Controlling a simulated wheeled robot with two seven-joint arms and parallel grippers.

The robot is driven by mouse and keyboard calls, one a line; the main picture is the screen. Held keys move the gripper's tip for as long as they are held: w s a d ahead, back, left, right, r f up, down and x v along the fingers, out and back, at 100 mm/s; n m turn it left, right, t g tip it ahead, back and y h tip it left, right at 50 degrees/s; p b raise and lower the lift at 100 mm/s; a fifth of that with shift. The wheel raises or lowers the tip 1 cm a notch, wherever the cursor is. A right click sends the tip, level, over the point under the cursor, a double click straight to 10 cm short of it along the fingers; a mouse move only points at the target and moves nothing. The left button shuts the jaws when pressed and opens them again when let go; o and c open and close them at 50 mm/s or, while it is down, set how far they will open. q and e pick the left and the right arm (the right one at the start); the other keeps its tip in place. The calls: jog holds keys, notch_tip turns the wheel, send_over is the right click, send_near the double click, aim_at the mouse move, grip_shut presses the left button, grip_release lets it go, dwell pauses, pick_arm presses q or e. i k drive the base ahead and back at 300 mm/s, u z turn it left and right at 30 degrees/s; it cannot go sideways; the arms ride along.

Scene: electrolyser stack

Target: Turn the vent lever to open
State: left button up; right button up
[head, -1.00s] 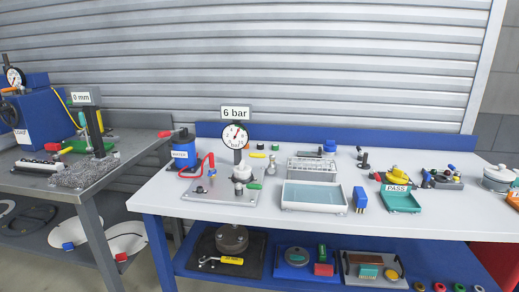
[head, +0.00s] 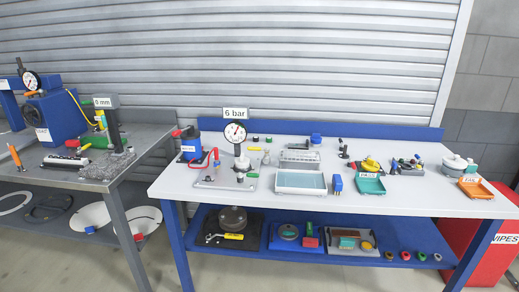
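A test stand with a grey base plate (head: 212,182) stands on the left part of the white bench. A round pressure gauge (head: 236,133) rises from it under a "6 bar" sign (head: 235,113). A small green lever (head: 253,175) sits low on the right side of the stand. I take it for the vent lever, but it is too small to tell its exact setting. A red hose (head: 216,157) runs beside the blue water pump (head: 189,148). Neither of my grippers is in view.
The grey bench (head: 60,181) stands left, with a gap between benches. The bench's front strip is clear.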

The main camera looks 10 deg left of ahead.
aim_at(267, 150)
jog(key=z, duration=1.15)
jog(key=i, duration=0.85)
jog(key=u, duration=0.45)
